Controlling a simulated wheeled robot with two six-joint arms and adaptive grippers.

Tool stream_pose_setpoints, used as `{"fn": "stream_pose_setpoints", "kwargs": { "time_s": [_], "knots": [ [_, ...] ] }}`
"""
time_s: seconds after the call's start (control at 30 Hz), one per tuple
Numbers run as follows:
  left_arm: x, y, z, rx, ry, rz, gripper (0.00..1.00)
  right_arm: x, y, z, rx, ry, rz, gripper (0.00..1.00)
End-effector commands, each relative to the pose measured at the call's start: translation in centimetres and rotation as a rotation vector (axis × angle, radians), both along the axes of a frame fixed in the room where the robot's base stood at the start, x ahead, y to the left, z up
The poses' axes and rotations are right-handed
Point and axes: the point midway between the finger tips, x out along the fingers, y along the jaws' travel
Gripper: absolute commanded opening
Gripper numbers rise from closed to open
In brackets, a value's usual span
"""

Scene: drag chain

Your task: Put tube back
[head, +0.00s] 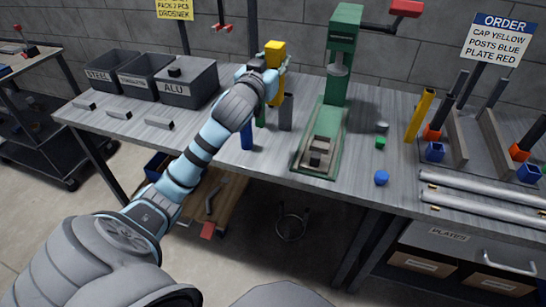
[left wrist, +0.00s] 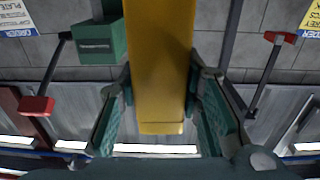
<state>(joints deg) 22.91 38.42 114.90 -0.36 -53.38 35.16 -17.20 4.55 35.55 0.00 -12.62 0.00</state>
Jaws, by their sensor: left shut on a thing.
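My left gripper (head: 273,68) is above the far middle of the workbench, shut on a yellow tube (head: 275,50). The left wrist view shows this tube (left wrist: 160,70) between the two finger pads. Below and beside the gripper stand a grey tube (head: 287,112), a blue tube (head: 247,136) and a green tube (head: 260,116), mostly hidden by my arm. Whether the held tube's lower end touches anything is hidden. Another yellow tube (head: 420,115) leans at the right. My right gripper is not in view.
A green press (head: 342,60) with a red lever handle stands just right of the gripper. Grey bins (head: 188,88) stand at the left. A blue ball (head: 381,178), metal rails (head: 480,200) and a grey fixture (head: 495,140) are at the right.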

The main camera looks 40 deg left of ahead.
Motion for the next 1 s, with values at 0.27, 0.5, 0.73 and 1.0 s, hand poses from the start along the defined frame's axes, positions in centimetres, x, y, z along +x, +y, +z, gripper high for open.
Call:
{"fn": "stream_pose_setpoints", "kwargs": {
  "time_s": [0.27,0.5,0.73,1.0],
  "knots": [
    [0.1,0.8,-5.4,0.000,0.007,0.029,0.00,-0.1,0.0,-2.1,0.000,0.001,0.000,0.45],
    [0.1,0.7,-13.8,0.001,0.003,0.027,0.00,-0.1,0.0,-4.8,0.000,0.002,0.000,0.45],
    [0.1,0.7,-17.2,0.001,0.003,0.026,0.00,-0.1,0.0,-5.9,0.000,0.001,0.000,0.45],
    [0.1,0.7,-19.6,0.002,0.002,0.025,0.00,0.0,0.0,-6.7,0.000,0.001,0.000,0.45]
  ]
}}
